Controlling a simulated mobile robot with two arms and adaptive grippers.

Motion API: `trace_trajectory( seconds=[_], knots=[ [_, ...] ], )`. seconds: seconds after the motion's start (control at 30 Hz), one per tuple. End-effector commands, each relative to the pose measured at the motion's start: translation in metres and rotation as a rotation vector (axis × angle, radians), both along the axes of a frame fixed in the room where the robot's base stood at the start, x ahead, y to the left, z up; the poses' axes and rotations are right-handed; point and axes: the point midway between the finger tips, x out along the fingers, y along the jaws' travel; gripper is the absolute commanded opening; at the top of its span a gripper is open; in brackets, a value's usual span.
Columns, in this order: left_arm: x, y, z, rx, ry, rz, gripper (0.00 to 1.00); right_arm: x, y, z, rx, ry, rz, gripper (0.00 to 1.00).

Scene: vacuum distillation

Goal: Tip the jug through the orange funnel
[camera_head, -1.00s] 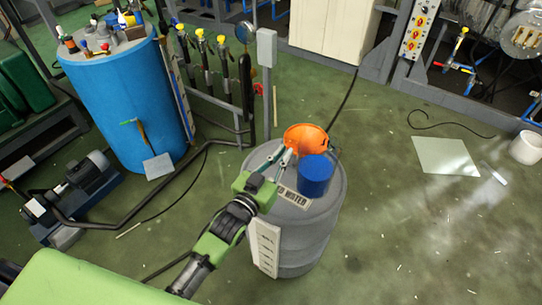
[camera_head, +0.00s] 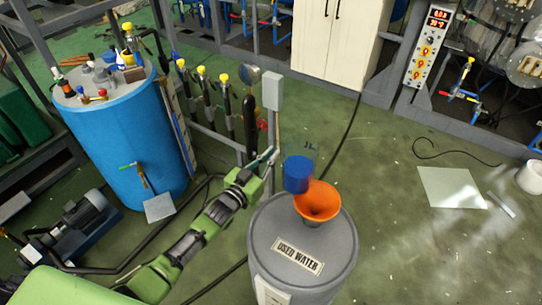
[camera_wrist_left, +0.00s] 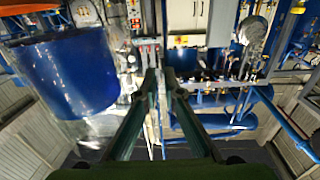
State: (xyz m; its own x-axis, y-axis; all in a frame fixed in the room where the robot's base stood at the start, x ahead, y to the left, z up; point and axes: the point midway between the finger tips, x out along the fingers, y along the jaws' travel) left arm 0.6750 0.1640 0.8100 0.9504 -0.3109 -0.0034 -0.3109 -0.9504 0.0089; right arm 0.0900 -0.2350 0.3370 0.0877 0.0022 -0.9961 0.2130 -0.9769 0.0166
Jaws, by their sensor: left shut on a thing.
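The jug (camera_head: 298,174) shows as a blue cylinder, roughly upright, just behind and left of the orange funnel's mouth in the head view. The orange funnel (camera_head: 321,201) sits at the far side of the grey barrel's top, its mouth facing up. The jug overlaps its rim in the picture; I cannot tell whether they touch. My left gripper (camera_head: 270,156) is left of the jug, shut on it and holding it raised. The clear handle area is hard to make out. The left wrist view shows the jug (camera_wrist_left: 65,75) large at left, beside the gripper's fingers (camera_wrist_left: 165,82).
The grey barrel (camera_head: 280,233) is labelled USED WATER. Behind my gripper stand a post with a grey box (camera_head: 272,90) and several valve pipes with yellow caps. A blue tank (camera_head: 125,150) stands at the left. The floor right of the barrel is open.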

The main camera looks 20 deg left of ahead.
Motion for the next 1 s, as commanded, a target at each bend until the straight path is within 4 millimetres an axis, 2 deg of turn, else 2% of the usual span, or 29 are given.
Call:
trace_trajectory(
  seconds=[1.0],
  knots=[
    [0.006, 0.015, 0.029, 0.249, -0.091, -0.001, 0.00, 0.000, 0.000, 0.011, 0.000, 0.000, 0.000, 0.40]
  ],
)
